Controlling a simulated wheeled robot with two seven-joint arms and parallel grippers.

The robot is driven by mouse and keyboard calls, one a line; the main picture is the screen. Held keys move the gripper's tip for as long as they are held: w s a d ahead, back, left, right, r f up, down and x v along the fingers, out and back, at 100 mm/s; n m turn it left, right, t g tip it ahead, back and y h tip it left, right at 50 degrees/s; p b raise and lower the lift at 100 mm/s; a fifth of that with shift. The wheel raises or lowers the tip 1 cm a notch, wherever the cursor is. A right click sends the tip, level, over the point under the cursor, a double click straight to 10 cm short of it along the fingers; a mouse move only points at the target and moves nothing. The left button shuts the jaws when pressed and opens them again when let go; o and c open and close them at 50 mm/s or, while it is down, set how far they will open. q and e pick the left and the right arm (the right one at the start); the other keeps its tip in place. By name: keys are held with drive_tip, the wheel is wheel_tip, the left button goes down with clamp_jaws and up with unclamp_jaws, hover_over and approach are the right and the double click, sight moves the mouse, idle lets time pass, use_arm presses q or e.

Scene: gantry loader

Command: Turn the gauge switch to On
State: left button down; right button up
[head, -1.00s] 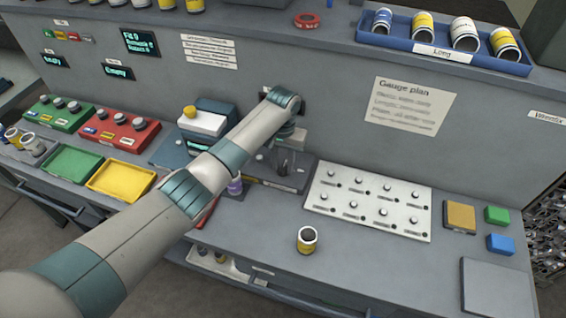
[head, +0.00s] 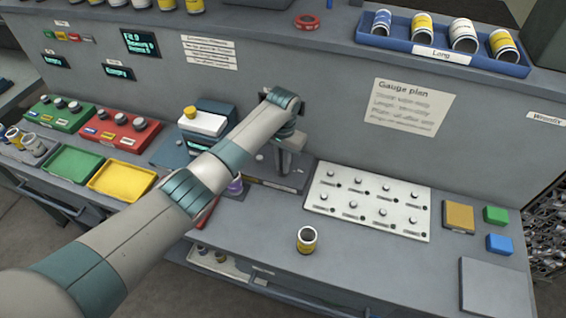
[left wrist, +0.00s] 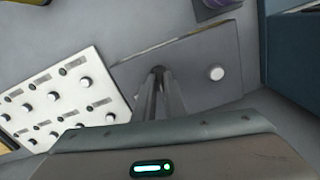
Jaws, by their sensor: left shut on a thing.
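The grey gauge plate (head: 297,180) sits on the bench, beside the white knob panel, partly covered by my left arm in the head view. It also shows in the left wrist view (left wrist: 200,50), with a round white button (left wrist: 216,73) on it. My left gripper (head: 284,170) points down over this plate. In the left wrist view its fingers (left wrist: 158,78) are close together on a small dark part on the plate, probably the switch knob. The fingers hide most of it, so its setting cannot be read. My right gripper is not in view.
The white panel (head: 342,205) with several knobs lies right of the plate. An open can (head: 307,240) stands in front. Yellow (head: 460,217), green (head: 496,214) and blue (head: 500,244) blocks are at the right. A gauge plan sheet (head: 408,107) hangs on the wall behind.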

use_arm(q)
drive_tip(key=m, duration=0.4)
drive_tip(key=shift+r+p, duration=0.1)
drive_tip(key=shift+p, duration=0.2)
drive_tip(key=m, duration=0.5)
drive_tip(key=shift+w, duration=0.1)
drive_tip(key=shift+m, duration=0.3)
drive_tip(key=c, duration=1.8)
unclamp_jaws()
drive_tip(key=shift+r, duration=0.1)
wheel_tip(320, 180, up, 17)
drive_tip(key=b, duration=0.4)
drive_tip(key=shift+r, duration=0.1)
